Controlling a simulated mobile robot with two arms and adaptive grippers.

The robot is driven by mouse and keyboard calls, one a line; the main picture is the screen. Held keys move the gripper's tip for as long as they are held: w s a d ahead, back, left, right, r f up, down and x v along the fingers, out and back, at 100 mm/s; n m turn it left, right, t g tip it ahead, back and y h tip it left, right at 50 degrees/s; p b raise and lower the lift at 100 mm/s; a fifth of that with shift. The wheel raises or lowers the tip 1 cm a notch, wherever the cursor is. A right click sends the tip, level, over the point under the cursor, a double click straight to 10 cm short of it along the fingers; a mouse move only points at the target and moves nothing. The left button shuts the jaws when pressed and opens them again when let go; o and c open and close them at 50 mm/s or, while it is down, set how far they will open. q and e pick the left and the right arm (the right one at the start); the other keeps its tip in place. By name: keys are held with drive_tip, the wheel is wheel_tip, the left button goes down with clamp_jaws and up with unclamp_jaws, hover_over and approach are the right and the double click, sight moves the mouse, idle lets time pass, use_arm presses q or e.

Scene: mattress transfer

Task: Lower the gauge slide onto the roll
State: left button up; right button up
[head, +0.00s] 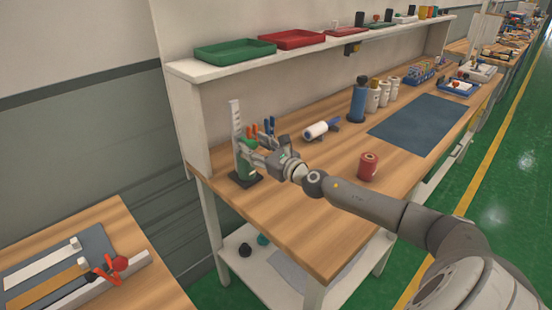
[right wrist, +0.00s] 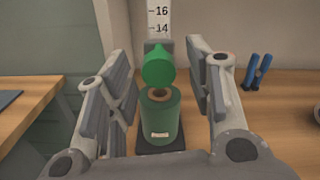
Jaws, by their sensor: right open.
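The gauge stands at the left end of the workbench, with a white upright scale (head: 235,120) that also shows in the right wrist view (right wrist: 158,18). Its green slide (right wrist: 158,66) is on the scale, just below the 14 mark, above and slightly behind the top of the green roll (right wrist: 160,118). The roll stands upright on the dark base (head: 246,181) and has a brown core and a pale label. My right gripper (head: 262,152) is open, its fingers either side of the slide and roll, holding nothing. Whether the slide touches the roll I cannot tell. My left gripper is not in view.
Blue-handled tools (right wrist: 257,72) stand to the right of the gauge. A white-and-blue roller (head: 318,130), a red spool (head: 368,166) and a blue mat (head: 425,125) lie farther along the bench. A shelf with a green tray (head: 235,50) runs above. A second table (head: 125,215) is at lower left.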

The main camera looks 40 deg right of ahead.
drive_tip(key=s+d, duration=0.1)
drive_tip(key=s, duration=0.9)
idle(0.3)
